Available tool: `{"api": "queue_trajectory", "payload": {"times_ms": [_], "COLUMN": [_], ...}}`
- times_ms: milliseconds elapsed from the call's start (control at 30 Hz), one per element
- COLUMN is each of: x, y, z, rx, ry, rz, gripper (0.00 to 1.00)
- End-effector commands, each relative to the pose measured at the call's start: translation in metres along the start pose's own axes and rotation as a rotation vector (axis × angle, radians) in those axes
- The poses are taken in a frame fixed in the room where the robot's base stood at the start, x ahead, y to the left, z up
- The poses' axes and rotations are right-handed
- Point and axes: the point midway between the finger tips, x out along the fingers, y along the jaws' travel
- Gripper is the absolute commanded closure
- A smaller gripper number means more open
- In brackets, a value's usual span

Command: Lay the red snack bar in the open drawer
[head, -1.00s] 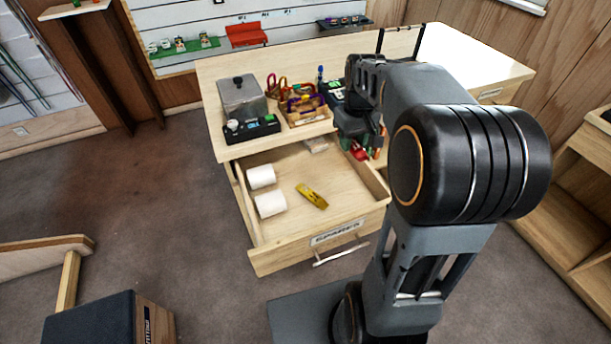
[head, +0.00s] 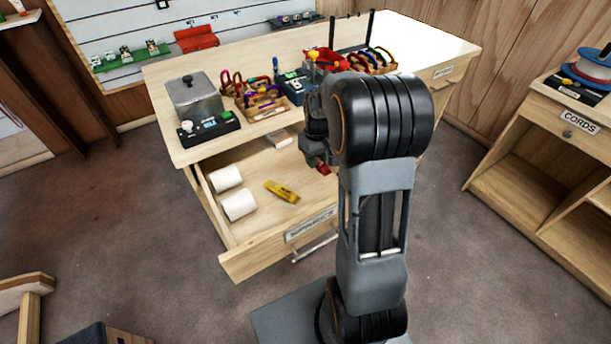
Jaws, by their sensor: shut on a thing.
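The open drawer (head: 262,222) sticks out from the front of the wooden counter. It holds two white rolls on the left, a yellow tool (head: 281,191) near the middle and a small pale item (head: 279,139) at the back. My gripper (head: 319,162) is over the right part of the drawer, pointing down, partly hidden by my arm. It is shut on the red snack bar (head: 323,169), of which only a small red part shows. I cannot tell whether the bar touches the drawer floor.
On the counter (head: 426,45) stand a grey metal box (head: 194,97), a black tray (head: 208,128) and a wooden tray (head: 263,108) with coloured carabiners. The drawer's front centre is clear. A cords shelf (head: 545,120) stands at right.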

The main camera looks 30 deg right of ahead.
Motion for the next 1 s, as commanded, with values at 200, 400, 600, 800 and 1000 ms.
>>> {"api": "queue_trajectory", "payload": {"times_ms": [200,400,600,800,1000], "x": [0.023,0.029,0.047,0.068,0.068], "y": [-0.019,-0.024,-0.031,-0.031,-0.031], "z": [-0.004,-0.005,-0.005,-0.006,-0.006], "rx": [-0.001,0.0,0.0,0.001,0.001], "ry": [0.0,0.001,-0.002,0.0,0.001], "rz": [0.0,0.0,-0.001,0.0,0.0], "gripper": [0.89,0.89,0.89,0.89,0.89]}}
